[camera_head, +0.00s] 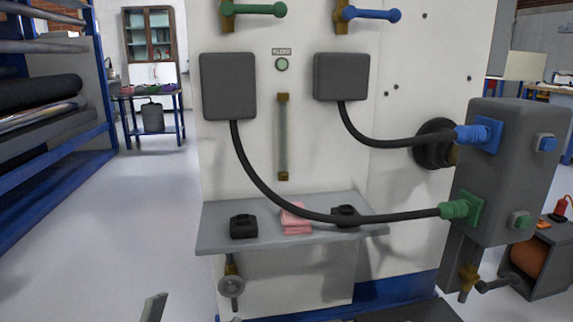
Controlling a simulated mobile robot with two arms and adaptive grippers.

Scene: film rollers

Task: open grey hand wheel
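The grey hand wheel (231,286) is a small round wheel on a brass valve below the left part of the grey shelf, on the front of the white cabinet. Nothing touches it. Its turning position cannot be told. A small grey-green piece at the bottom edge, left of the wheel, looks like a fingertip of my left gripper (153,307). It is apart from the wheel and lower to the left; the rest is out of frame, so its opening cannot be told. My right gripper is not in view.
The grey shelf (218,239) above the wheel carries black blocks and pink cloths (296,219). A black hose (262,187) hangs over it to a grey box (503,170) at right. A brass valve (468,280) sits below that box. Floor at left is clear.

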